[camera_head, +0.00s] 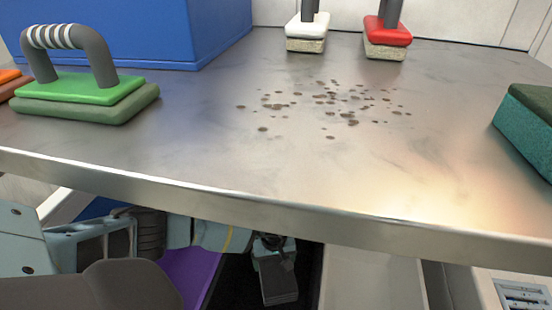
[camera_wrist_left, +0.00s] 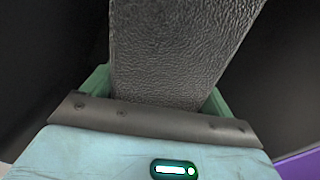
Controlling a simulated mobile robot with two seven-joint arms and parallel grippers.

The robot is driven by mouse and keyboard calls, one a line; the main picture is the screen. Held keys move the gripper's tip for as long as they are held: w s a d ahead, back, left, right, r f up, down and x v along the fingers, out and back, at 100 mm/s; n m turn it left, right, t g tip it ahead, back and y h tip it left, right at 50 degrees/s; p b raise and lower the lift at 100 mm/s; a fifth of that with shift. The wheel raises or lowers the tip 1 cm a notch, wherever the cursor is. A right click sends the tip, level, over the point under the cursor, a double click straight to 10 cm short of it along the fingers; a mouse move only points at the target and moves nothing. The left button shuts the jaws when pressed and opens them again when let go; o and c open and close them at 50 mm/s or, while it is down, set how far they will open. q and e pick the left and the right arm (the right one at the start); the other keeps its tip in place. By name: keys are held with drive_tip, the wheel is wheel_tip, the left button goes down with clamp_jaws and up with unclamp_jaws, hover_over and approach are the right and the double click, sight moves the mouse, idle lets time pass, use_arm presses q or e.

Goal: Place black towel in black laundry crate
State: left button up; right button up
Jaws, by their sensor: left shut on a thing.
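My left gripper (camera_head: 275,262) reaches below the front edge of the metal table, its arm coming in from the left. In the left wrist view, its green fingers are shut on the black towel (camera_wrist_left: 180,50), a dark, leathery-textured strip that runs away from the camera. My right gripper is not in view.
The metal table (camera_head: 200,165) overhangs my left arm. On it are a green scrubber (camera_head: 85,95), a blue crate (camera_head: 130,30), white (camera_head: 306,30) and red (camera_head: 388,35) handled scrubbers, and a teal sponge (camera_head: 530,125). A purple surface (camera_head: 190,275) lies left of the dark area.

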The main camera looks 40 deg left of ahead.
use_arm(q)
drive_tip(key=shift+f, duration=0.6)
wheel_tip(320, 180, down, 5)
drive_tip(key=b, duration=0.2)
drive_tip(key=shift+d+f+b, duration=0.1)
drive_tip(key=shift+b, duration=0.2)
drive_tip(key=shift+f+b, duration=1.15)
drive_tip(key=shift+f, duration=1.2)
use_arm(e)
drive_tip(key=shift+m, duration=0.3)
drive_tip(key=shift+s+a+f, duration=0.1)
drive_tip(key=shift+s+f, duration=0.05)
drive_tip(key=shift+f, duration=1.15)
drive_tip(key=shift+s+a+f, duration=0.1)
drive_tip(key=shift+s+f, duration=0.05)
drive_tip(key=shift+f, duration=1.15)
use_arm(q)
drive_tip(key=shift+f, duration=0.1)
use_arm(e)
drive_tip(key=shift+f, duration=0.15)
use_arm(q)
drive_tip(key=o, duration=0.9)
wheel_tip(320, 180, up, 12)
drive_tip(key=p, duration=0.5)
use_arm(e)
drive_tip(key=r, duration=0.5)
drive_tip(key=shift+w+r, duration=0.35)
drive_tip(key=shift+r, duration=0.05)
